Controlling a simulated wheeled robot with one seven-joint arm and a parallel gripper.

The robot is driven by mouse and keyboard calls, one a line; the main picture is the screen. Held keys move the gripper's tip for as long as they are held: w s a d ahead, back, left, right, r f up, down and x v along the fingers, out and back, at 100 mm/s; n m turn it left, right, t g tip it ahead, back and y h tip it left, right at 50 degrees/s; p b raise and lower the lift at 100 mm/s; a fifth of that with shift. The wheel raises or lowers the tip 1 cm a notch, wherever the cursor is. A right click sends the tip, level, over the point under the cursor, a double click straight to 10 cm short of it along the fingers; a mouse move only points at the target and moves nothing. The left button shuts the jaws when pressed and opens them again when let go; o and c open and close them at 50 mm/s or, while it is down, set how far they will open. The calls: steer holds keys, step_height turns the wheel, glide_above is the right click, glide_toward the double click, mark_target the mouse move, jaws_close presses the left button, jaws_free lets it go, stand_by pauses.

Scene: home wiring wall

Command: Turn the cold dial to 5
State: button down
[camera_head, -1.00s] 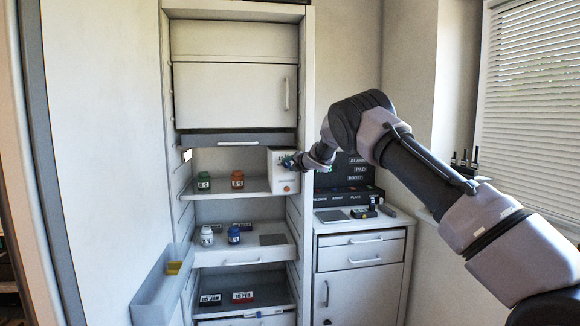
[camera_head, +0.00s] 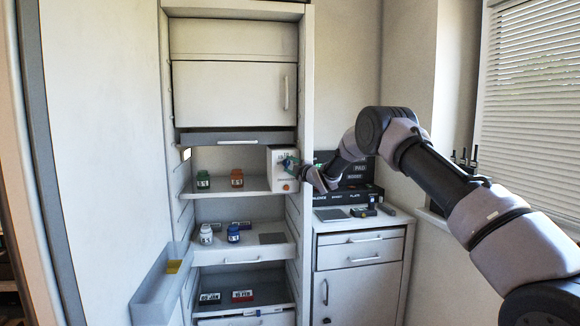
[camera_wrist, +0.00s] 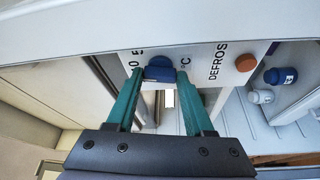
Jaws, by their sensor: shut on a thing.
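The blue cold dial (camera_wrist: 160,70) sits on a white control box (camera_wrist: 205,58) in the wrist view. My gripper (camera_wrist: 158,76) has its teal fingers on both sides of this dial and is shut on it. Printing beside the dial includes a "°C" mark and partly hidden digits. The dial's exact setting cannot be read. In the head view the control box (camera_head: 276,179) hangs at the right end of the upper open shelf. My gripper (camera_head: 292,163) reaches its face from the right.
An orange knob (camera_wrist: 245,62) is beside the word DEFROST on the same panel. Green (camera_head: 203,180) and orange (camera_head: 237,178) jars stand left of the box. White (camera_head: 206,234) and blue (camera_head: 233,233) bottles stand on the shelf below. A cabinet (camera_head: 360,287) stands at right.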

steer(key=m+t, duration=0.1)
steer(key=m, duration=0.3)
steer(key=m+t, duration=0.1)
steer(key=m, duration=0.2)
steer(key=shift+a+f+t, duration=0.1)
steer(key=shift+f+t, duration=0.15)
steer(key=shift+t, duration=0.05)
stand_by(0.3)
steer(key=shift+c, duration=1.4)
jaws_free()
steer(key=shift+s, duration=0.1)
steer(key=v, duration=1)
steer(key=shift+s, duration=0.3)
steer(key=shift+f, duration=0.1)
